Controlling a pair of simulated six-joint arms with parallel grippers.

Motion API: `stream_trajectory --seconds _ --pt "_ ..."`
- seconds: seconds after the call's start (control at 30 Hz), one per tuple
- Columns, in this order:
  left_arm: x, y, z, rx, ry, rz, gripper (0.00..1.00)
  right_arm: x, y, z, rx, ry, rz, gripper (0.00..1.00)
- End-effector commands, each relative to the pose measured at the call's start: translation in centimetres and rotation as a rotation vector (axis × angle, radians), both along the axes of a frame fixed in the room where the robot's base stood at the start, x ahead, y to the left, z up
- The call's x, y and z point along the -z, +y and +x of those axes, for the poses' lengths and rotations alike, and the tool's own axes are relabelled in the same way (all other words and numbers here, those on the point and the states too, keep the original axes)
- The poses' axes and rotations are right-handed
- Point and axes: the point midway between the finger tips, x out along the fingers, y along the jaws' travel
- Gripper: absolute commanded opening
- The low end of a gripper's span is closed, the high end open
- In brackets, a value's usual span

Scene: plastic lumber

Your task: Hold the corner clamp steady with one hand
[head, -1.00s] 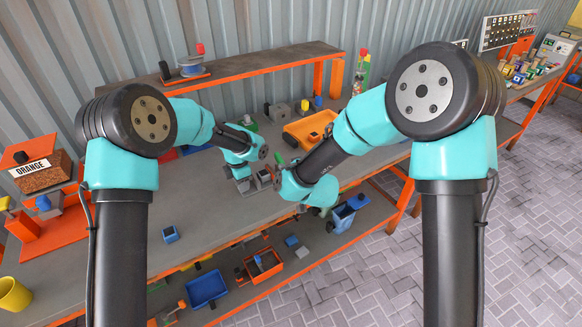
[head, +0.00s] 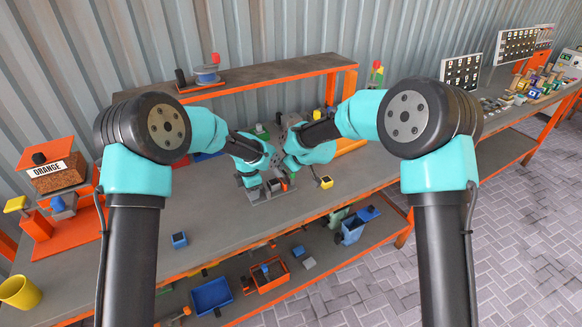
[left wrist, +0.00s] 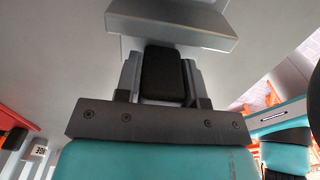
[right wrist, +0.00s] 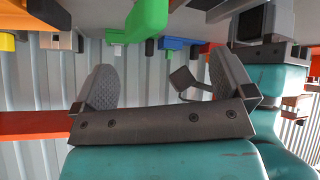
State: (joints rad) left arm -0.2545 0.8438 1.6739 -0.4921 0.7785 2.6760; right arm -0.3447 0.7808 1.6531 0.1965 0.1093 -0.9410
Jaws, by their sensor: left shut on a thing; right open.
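The grey corner clamp (head: 251,193) stands on the workbench near its middle, largely hidden by my two forearms in the head view. My left gripper (head: 264,184) is at it and shut. In the left wrist view, the fingers (left wrist: 160,72) close on a black block-like part (left wrist: 163,74), with the grey clamp body (left wrist: 175,22) just beyond. My right gripper (head: 283,140) is raised close beside the left one. In the right wrist view, its fingers (right wrist: 165,85) are spread wide, facing the corrugated wall, and a small grey angled piece (right wrist: 188,82) shows near the right finger.
An orange tray (head: 350,145) is partly behind my right arm. A raised shelf (head: 260,84) runs behind. A blue block (head: 179,240) sits front left; the bench around it is clear.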

Motion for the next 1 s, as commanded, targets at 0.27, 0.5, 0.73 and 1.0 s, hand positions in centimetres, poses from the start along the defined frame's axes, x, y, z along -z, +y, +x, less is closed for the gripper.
stream_trajectory --seconds 0.27,0.5,0.73,1.0 --pt "0.0 0.0 0.0 0.001 0.000 0.000 0.00 -1.1 0.0 2.0 -0.231 0.059 -0.118 1.00" --pt "0.0 0.0 0.0 0.001 0.000 0.000 0.00 -2.5 -0.9 3.1 -0.436 0.109 -0.210 1.00" --pt "0.0 0.0 0.0 0.001 0.000 0.000 0.00 -4.3 -2.5 3.5 -0.637 0.160 -0.284 1.00" --pt "0.0 0.0 0.0 0.000 0.000 0.000 0.00 -6.6 -4.7 3.4 -0.849 0.219 -0.345 1.00"
